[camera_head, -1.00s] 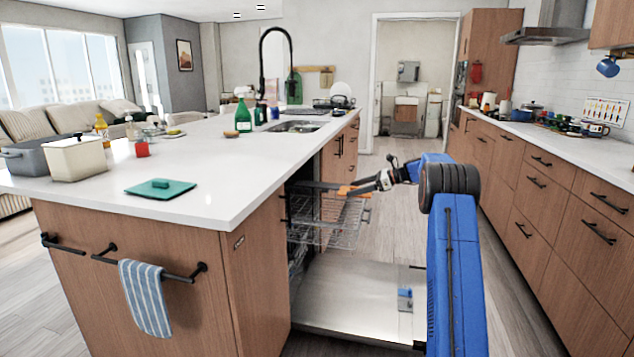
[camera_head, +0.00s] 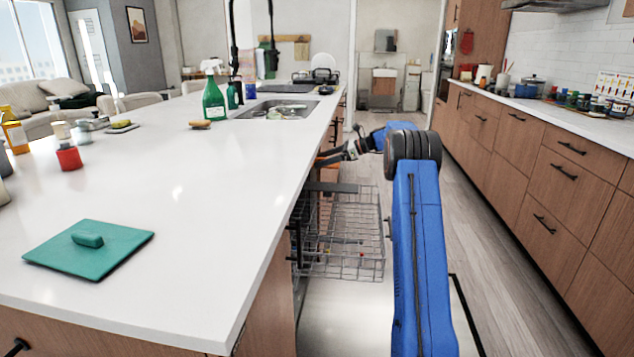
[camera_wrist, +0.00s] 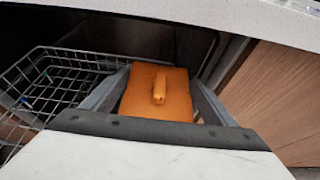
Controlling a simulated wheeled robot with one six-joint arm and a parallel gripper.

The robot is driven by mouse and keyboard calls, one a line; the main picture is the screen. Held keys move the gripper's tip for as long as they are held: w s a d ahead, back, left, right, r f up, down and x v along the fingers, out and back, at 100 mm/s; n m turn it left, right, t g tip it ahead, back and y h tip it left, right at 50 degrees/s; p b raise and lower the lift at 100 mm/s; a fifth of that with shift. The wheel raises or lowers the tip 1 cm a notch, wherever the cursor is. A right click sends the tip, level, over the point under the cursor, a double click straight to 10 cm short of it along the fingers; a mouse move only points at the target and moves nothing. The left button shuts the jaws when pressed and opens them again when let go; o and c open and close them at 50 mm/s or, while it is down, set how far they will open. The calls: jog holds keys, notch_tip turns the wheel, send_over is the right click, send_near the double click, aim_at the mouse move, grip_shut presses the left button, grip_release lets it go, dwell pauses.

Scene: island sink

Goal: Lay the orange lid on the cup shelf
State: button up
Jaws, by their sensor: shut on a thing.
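The orange lid (camera_wrist: 172,88) lies between the two fingers of my gripper (camera_wrist: 158,85), its small handle facing the wrist camera. My gripper is shut on it. In the head view, my gripper (camera_head: 337,156) is small beside the island's right edge, above the far part of the pulled-out wire rack. The lid cannot be clearly told apart there. A flat grey strip (camera_head: 335,187) along the far part of the rack (camera_head: 350,238) may be the cup shelf. In the wrist view, the rack (camera_wrist: 62,75) is left of the lid; the cup shelf cannot be made out.
The white island counter (camera_head: 200,190) overhangs the rack on the left. A teal lid (camera_head: 90,250) lies on it, with a green bottle (camera_head: 213,100) farther back. The dishwasher stands open. Drawers (camera_head: 545,170) line the right; the aisle floor (camera_head: 470,215) is clear.

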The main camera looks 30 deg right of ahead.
aim_at(323, 186)
jog(key=shift+w+f, duration=0.1)
jog(key=shift+f, duration=4.85)
jog(key=o, duration=1.1)
jog(key=shift+f, duration=0.15)
jog(key=shift+d+r, duration=0.2)
jog(key=shift+r, duration=0.05)
jog(key=v, duration=1.1)
jog(key=shift+s+d, duration=0.1)
jog(key=shift+s, duration=0.25)
